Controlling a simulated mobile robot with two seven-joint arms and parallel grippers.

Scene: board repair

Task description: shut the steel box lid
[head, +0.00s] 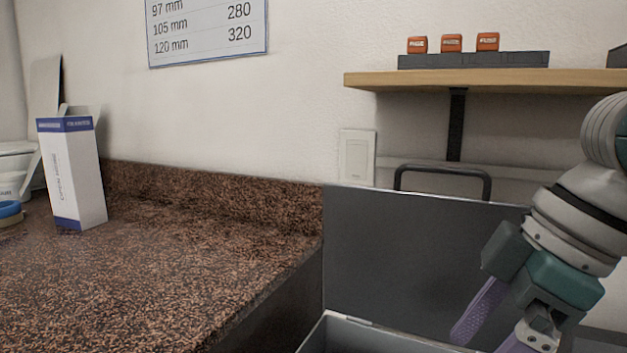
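The steel box lid (400,250) stands open and roughly upright at lower centre-right, a dark grey panel. Behind its top edge shows a dark handle (442,170). The steel box (345,335) is only partly in view at the bottom edge; its rim shows and most of its inside is cut off. My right gripper (492,335) comes in from the right, in front of the lid's right part. Its two purple fingers are spread apart with nothing seen between them; the lower finger runs out of the frame. My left gripper is not in view.
A speckled brown counter (180,290) lies left of the box, with a white and blue carton (78,175) on it. A wooden shelf (490,78) on the wall holds a grey rack (473,60) with three orange items. The counter's middle is clear.

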